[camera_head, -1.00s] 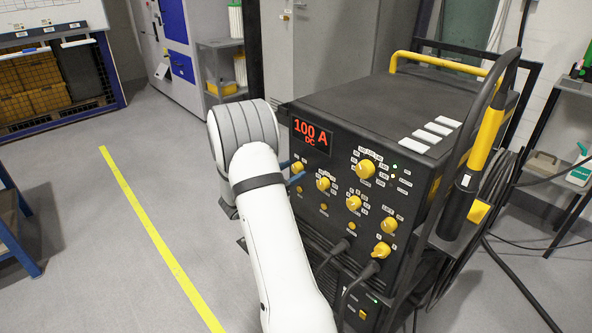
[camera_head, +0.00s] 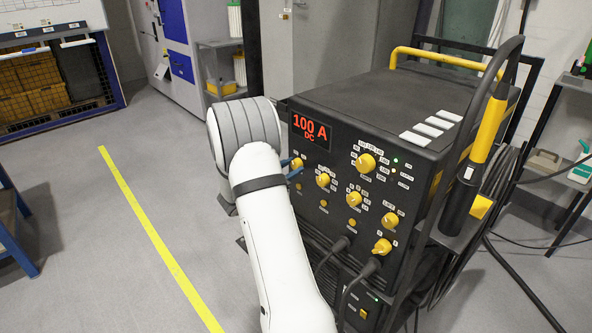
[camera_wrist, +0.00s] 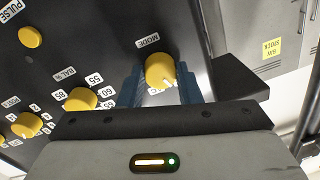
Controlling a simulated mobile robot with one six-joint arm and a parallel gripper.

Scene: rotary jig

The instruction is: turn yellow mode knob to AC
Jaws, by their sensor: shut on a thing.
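The yellow mode knob (camera_wrist: 160,70) is under the label MODE on the black front panel in the wrist view. My gripper (camera_wrist: 160,90) has one blue finger on each side of it and is shut on it. The white pointer mark on the knob faces the lower part of the wrist view, where the small labels are partly hidden. In the head view the knob (camera_head: 297,163) is at the panel's upper left, partly covered by my gripper's blue fingers (camera_head: 292,167).
Several other yellow knobs, such as the large one (camera_head: 365,163), and small yellow buttons are on the panel. Black cables (camera_head: 350,285) come out low on its front. A torch with a yellow handle (camera_head: 487,130) is on the right side.

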